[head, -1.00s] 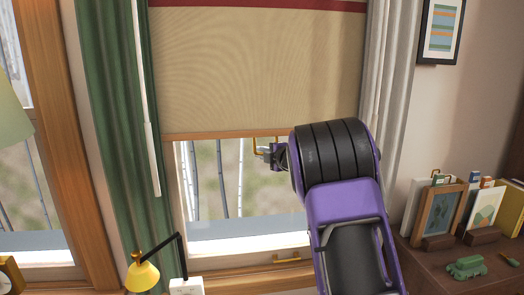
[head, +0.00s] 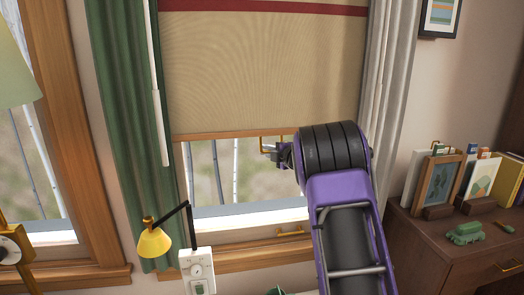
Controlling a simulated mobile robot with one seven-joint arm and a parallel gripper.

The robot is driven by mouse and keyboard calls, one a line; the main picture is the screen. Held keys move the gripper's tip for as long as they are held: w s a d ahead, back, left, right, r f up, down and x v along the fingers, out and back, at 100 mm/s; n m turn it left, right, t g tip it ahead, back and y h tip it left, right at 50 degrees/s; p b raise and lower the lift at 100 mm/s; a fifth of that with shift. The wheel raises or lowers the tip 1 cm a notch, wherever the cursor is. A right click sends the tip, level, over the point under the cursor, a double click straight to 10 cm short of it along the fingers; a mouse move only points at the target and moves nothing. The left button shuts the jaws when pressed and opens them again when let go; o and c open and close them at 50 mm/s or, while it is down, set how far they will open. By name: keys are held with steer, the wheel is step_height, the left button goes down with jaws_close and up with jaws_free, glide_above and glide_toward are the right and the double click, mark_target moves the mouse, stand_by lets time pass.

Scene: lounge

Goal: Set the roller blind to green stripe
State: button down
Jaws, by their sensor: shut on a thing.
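The roller blind (head: 262,75) is beige, with a dark red stripe (head: 265,7) across it near the top of the head view. Its wooden bottom bar (head: 225,135) hangs partway down the window, with bare glass below. No green stripe shows on the visible cloth. A brass pull (head: 266,146) hangs from the bar toward its right side. My gripper (head: 281,152) is shut on this pull, just under the bar. My purple and black arm hides the bar's right end and part of the glass. The top of the blind is out of view.
A green curtain (head: 135,130) and a pale wand (head: 160,120) hang left of the blind; a grey curtain (head: 390,110) hangs right. A yellow lamp (head: 154,242) stands below left. A cabinet (head: 440,245) with frames and a green toy (head: 466,233) is at right.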

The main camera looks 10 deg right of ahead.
steer(key=shift+f, duration=0.35)
steer(key=c, duration=0.9)
jaws_free()
steer(key=shift+r, duration=0.1)
steer(key=v, duration=1.7)
steer(key=shift+s+d, duration=0.1)
steer(key=shift+s, duration=0.05)
steer(key=shift+r, duration=0.1)
